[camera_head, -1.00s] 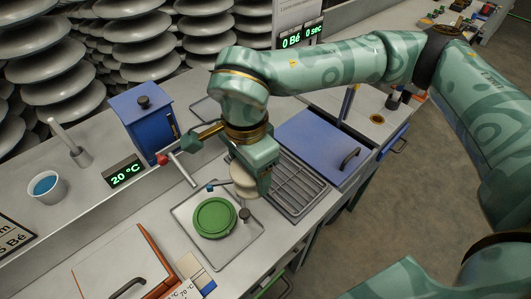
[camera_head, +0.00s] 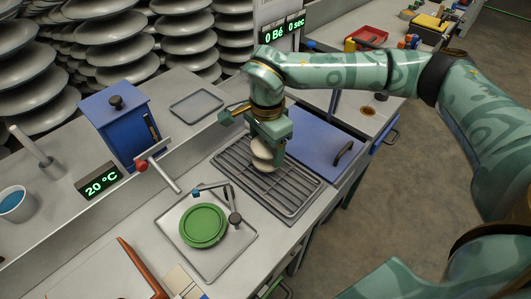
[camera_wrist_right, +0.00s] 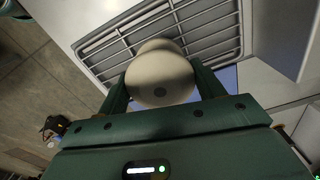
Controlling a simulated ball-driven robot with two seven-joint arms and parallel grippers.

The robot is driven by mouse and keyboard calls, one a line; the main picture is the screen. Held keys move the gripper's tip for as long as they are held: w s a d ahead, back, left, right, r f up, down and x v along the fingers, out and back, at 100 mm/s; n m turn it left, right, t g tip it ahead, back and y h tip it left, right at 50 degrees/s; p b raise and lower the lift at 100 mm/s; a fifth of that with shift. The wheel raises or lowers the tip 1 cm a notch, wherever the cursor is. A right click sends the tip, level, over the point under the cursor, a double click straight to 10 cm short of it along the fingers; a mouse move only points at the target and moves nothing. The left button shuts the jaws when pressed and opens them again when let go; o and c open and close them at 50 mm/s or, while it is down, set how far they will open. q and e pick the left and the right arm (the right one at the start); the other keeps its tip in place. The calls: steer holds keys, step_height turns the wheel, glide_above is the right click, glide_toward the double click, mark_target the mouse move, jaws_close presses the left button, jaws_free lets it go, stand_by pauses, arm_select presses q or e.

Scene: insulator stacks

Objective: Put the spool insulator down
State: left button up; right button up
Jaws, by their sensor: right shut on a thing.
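The spool insulator (camera_head: 264,157) is a cream-white, waisted piece. My right gripper (camera_head: 268,145) is shut on it and holds it over the dark metal rack (camera_head: 230,160). My left gripper is not in view.
A green round dish (camera_head: 203,226) sits on a square tray (camera_head: 240,252) left of the rack, beside a small jointed arm (camera_head: 222,190). A blue lidded box (camera_head: 310,135) adjoins the rack. A blue canister (camera_head: 122,125) stands behind. The rack is otherwise empty.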

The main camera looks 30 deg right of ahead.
step_height(320, 180, down, 3)
steer(key=shift+r+b, duration=0.15)
steer(key=shift+b, duration=0.15)
steer(key=shift+r, duration=0.15)
steer(key=o, duration=1.4)
steer(key=shift+c, duration=0.2)
arm_select(q)
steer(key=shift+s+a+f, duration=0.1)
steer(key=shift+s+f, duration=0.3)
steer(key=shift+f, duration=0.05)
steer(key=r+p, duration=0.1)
steer(key=p, duration=0.1)
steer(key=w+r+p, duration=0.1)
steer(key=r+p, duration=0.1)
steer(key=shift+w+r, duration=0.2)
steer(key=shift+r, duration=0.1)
arm_select(e)
step_height(320, 180, up, 12)
steer(key=shift+r, duration=0.1)
